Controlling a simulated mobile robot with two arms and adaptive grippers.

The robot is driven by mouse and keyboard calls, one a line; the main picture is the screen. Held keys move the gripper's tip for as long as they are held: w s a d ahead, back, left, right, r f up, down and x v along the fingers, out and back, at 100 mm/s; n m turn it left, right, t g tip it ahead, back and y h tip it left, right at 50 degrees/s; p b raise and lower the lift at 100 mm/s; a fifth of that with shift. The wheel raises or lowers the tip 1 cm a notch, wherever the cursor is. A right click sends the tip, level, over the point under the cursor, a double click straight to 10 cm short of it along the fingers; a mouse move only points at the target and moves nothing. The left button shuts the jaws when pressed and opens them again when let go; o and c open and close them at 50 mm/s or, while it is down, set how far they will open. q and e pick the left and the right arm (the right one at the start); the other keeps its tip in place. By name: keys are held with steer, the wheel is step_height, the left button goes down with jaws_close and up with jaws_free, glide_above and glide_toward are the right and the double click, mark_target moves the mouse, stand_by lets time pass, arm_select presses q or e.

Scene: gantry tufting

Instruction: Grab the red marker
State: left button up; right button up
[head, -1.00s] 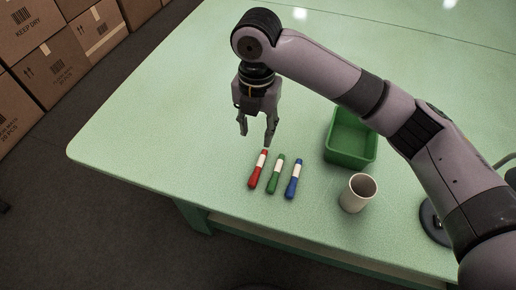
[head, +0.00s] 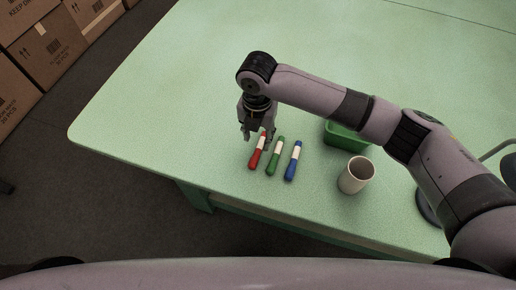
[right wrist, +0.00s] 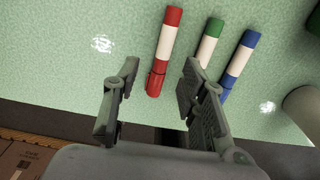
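The red marker (head: 258,152) lies on the green table with a white band round its middle. In the right wrist view the red marker (right wrist: 165,50) lies between the lines of the two fingers, reaching out beyond the tips. My right gripper (head: 257,138) is open and points down over the red marker's far end, which it partly hides. The open right gripper (right wrist: 158,80) also shows in the right wrist view, with nothing held. I cannot tell the exact height of the fingertips above the table. My left gripper is not in view.
A green marker (head: 275,157) and a blue marker (head: 293,162) lie close to the right of the red one. A white cup (head: 355,176) and a green bin (head: 344,139) stand further right. The table (head: 150,130) is clear to the left.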

mark_target(258, 149)
steer(key=f, duration=0.2)
steer(key=f+p, duration=0.1)
steer(key=shift+s+d+f, duration=0.1)
steer(key=shift+s+f, duration=0.15)
steer(key=shift+f, duration=0.6)
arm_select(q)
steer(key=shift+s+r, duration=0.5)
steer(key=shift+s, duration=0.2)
arm_select(e)
steer(key=shift+c, duration=0.6)
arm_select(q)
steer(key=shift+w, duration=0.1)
arm_select(e)
jaws_close()
